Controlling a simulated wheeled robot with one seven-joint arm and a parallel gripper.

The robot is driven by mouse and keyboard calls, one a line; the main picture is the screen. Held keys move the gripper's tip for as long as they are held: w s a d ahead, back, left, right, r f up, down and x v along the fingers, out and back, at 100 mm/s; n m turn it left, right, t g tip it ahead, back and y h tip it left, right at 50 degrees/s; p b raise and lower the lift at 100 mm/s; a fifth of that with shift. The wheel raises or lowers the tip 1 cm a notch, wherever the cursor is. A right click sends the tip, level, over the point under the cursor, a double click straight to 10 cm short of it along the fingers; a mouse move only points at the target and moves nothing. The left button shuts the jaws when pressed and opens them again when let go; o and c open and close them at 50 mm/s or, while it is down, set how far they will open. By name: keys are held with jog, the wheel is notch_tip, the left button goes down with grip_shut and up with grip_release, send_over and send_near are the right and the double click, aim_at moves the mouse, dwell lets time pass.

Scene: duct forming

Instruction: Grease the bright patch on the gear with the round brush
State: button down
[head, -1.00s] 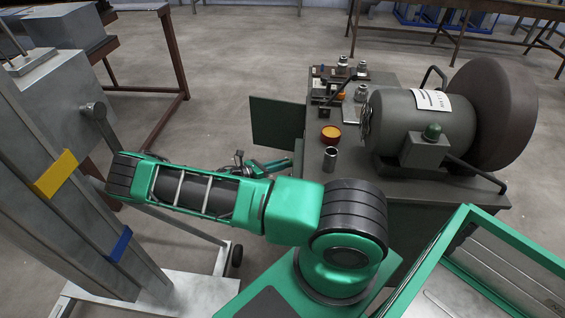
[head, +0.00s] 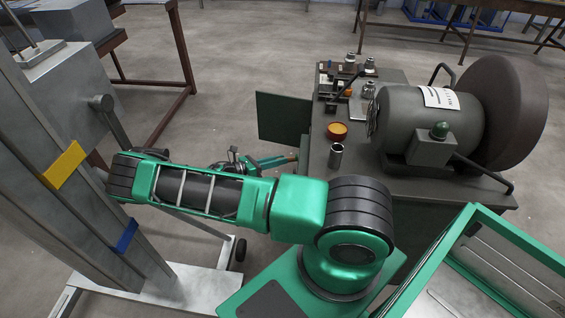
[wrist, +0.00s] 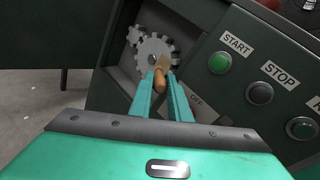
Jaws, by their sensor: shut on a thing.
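The grey toothed gear (wrist: 155,48) sits in an open recess of the machine cabinet in the wrist view, with a smaller gear (wrist: 133,35) at its upper left. My gripper (wrist: 167,88) is shut on the round brush (wrist: 160,80), whose orange-brown handle shows between the teal fingertips. The brush's far end overlaps the gear's lower right edge; I cannot tell whether it touches. A bright patch cannot be told apart from the tan brush tip. In the head view my gripper (head: 278,161) is beside the cabinet's left side, and the brush is not discernible.
An open cabinet door (head: 284,118) stands near my gripper.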

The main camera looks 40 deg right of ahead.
aim_at(290, 159)
jog(key=shift+w+a, duration=0.55)
jog(key=shift+w, duration=0.05)
jog(key=shift+w+a, duration=1)
jog(key=shift+w, duration=0.15)
dwell(0.4)
jog(key=f+x, duration=0.1)
jog(key=x, duration=0.7)
jog(key=shift+s+f, duration=0.2)
jog(key=shift+s, duration=0.3)
jog(key=shift+s+d, duration=0.55)
jog(key=shift+s, duration=0.05)
dwell(1.1)
